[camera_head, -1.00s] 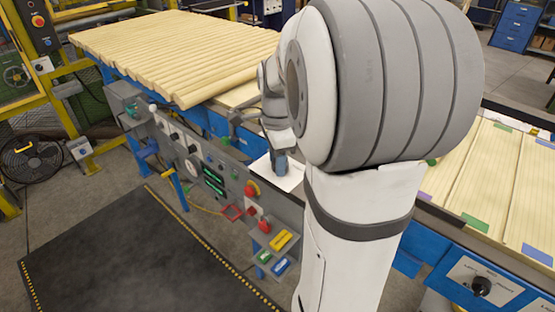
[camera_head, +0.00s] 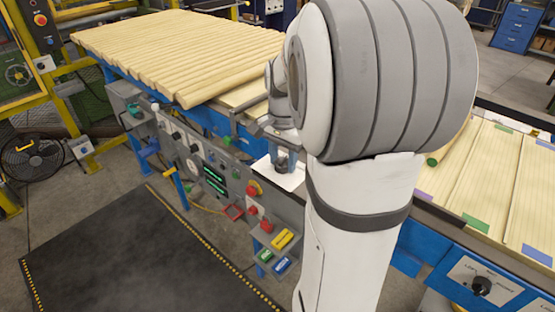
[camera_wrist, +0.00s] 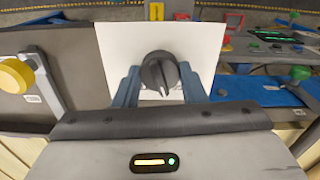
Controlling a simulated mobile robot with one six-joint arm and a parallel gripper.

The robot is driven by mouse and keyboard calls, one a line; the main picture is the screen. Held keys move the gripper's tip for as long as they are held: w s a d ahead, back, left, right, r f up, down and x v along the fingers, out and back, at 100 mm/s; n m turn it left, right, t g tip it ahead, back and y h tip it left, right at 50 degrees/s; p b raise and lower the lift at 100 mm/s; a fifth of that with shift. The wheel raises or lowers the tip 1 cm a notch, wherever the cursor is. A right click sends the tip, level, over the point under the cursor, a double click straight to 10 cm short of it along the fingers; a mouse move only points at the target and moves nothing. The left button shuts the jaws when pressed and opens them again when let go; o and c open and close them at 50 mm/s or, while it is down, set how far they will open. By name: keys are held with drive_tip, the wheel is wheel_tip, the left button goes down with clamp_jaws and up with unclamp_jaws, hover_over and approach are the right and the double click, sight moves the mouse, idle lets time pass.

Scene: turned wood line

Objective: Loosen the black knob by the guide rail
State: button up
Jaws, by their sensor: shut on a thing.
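The black knob (camera_wrist: 160,73) shows in the wrist view in front of a white plate (camera_wrist: 110,45). It is round with a raised grip bar pointing down in the picture. My gripper (camera_wrist: 159,90) has its two blue-grey fingers on either side of the knob and is shut on it. In the head view my gripper (camera_head: 287,160) is at the white plate (camera_head: 291,180) on the front edge of the line, and the knob is hidden there. The guide rail cannot be made out clearly.
A yellow knob on a lever (camera_wrist: 17,76) stands left of my gripper in the wrist view. The control panel (camera_head: 205,160) with red buttons is left of my gripper. Wooden rods (camera_head: 180,50) lie behind. A dark mat (camera_head: 140,250) covers the floor in front.

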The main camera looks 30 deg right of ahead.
sight(283, 159)
drive_tip(key=n, duration=0.5)
drive_tip(key=shift+s+f+n, duration=0.1)
drive_tip(key=shift+s+n, duration=0.05)
drive_tip(key=shift+n, duration=0.15)
drive_tip(key=n, duration=0.4)
drive_tip(key=shift+n, duration=0.4)
drive_tip(key=o, duration=1)
wheel_tip(283, 159, up, 8)
drive_tip(key=shift+r, duration=0.1)
idle(0.4)
